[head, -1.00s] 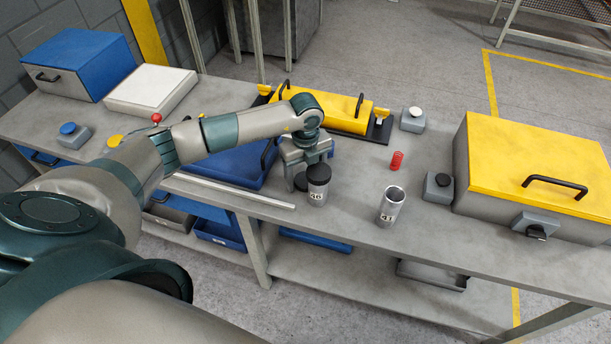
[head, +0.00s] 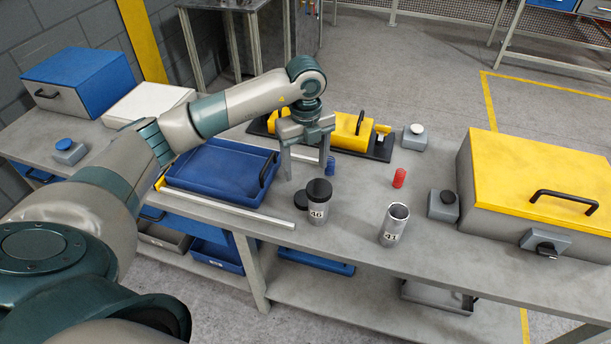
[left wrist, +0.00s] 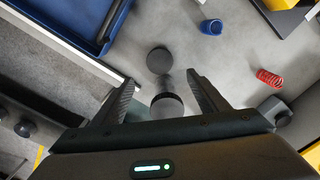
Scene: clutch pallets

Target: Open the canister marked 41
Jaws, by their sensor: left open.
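The canister marked 41 (head: 394,226) stands upright near the front edge of the table, its top open with no lid on it. The canister marked 46 (head: 319,205) stands to its left with a black lid on. A loose black lid (head: 301,200) lies on the table beside canister 46; it also shows in the left wrist view (left wrist: 159,60). My left gripper (head: 306,171) is open and empty above and behind canister 46. In the left wrist view the top of canister 46 (left wrist: 167,106) shows between the fingers. My right gripper is not in view.
A blue tray (head: 215,190) is at left, a yellow-lidded box (head: 540,170) at right. The table between the canisters is clear.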

